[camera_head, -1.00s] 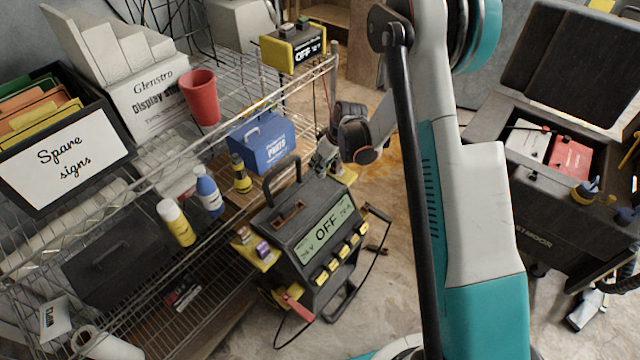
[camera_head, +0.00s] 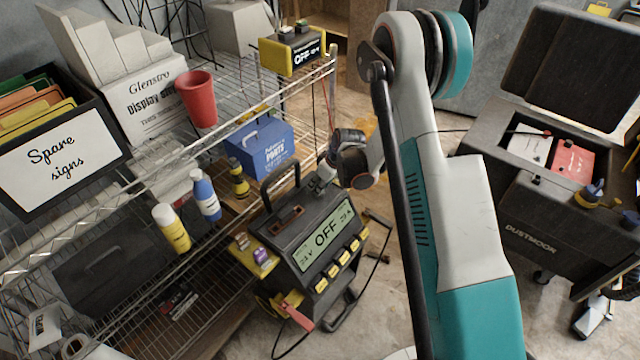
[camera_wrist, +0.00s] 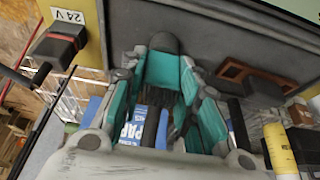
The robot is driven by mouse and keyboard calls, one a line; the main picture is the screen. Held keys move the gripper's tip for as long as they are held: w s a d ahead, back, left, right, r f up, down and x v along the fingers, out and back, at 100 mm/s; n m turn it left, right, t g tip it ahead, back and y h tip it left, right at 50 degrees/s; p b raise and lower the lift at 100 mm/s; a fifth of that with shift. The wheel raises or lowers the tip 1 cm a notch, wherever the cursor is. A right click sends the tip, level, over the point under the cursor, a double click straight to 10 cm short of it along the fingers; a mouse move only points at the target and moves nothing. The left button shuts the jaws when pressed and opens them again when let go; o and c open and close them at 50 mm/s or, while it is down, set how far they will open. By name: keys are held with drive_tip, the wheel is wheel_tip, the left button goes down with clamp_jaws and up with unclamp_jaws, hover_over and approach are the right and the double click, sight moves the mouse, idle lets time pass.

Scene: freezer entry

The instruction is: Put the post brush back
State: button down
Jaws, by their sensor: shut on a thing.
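My gripper (camera_head: 323,178) is at the back right top edge of the dark charger (camera_head: 290,222), beside its carry handle. In the wrist view, the teal fingers of my gripper (camera_wrist: 163,62) are closed around a dark grey, rounded thing (camera_wrist: 164,42), which seems to be the post brush. The charger display reads OFF.
A wire shelf (camera_head: 150,185) at left holds a blue parts box (camera_head: 262,148), a red cup (camera_head: 197,98), several bottles and a spare-signs box (camera_head: 60,158). A dark floor machine (camera_head: 535,215) with an open lid stands at right. Cables hang around the charger.

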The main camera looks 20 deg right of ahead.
drive_tip(key=c, duration=1.2)
unclamp_jaws()
drive_tip(key=shift+f, duration=0.1)
drive_tip(key=s+d+r+m+h+p, duration=0.15)
drive_tip(key=s+r, duration=0.25)
drive_tip(key=r, duration=0.9)
drive_tip(key=s+r+m+y+p, duration=0.1)
drive_tip(key=s+r+p, duration=0.3)
drive_tip(key=r, duration=0.8)
drive_tip(key=shift+s+a+r+m+t+h+b, duration=0.25)
drive_tip(key=shift+s+r+m+t+h, duration=0.4)
drive_tip(key=shift+s+r, duration=2.7)
drive_tip(key=shift+s+a+r+m+t+h+b, duration=0.2)
drive_tip(key=shift+s+r+m+t, duration=0.6)
drive_tip(key=shift+s, duration=4.45)
drive_tip(key=shift+s+a+r+m+t+h+b, duration=0.25)
drive_tip(key=shift+s+r+m, duration=0.65)
drive_tip(key=shift+s+r, duration=2.7)
